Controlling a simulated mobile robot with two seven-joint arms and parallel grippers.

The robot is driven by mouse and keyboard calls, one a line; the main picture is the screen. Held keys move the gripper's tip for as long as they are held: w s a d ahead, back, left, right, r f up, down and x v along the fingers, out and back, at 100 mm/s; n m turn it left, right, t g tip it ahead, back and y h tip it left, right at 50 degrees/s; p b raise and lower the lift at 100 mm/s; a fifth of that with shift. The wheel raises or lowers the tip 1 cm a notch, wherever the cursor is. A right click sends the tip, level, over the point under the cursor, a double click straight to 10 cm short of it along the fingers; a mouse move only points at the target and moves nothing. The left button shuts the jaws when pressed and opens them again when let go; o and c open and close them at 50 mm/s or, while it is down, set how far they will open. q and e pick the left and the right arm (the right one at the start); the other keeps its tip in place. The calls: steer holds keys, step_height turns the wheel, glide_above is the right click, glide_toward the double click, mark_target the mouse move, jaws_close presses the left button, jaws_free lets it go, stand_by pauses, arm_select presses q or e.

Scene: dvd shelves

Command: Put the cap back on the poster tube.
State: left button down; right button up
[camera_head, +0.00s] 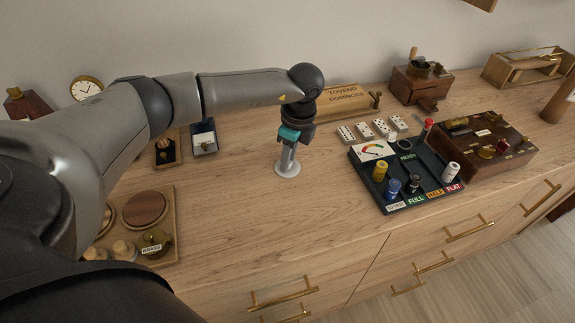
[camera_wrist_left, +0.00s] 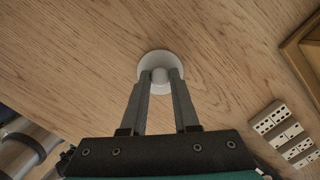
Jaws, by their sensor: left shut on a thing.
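A white round cap (camera_head: 288,168) with a small knob is at the middle of the wooden counter. My left gripper (camera_head: 287,156) points down and is shut on the cap's knob. In the left wrist view, the two fingers close on either side of the knob, above the white disc (camera_wrist_left: 158,60). The cap looks level and at or close to the counter; I cannot tell whether it touches. A brown tube-like thing (camera_head: 560,100), cut off by the right edge of the head view, may be the poster tube. My right gripper is not in view.
Right of the gripper are dominoes (camera_head: 365,130), a wooden domino box (camera_head: 343,99), a dark tray of coloured pegs (camera_head: 407,172) and a brown box with knobs (camera_head: 487,146). A wooden grinder (camera_head: 420,84) stands behind. Bare counter (camera_head: 235,210) lies in front and left.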

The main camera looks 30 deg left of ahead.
arm_select(q)
steer(key=shift+r, duration=0.15)
stand_by(0.3)
step_height(320, 180, up, 20)
steer(key=p, duration=0.2)
steer(key=shift+p, duration=0.35)
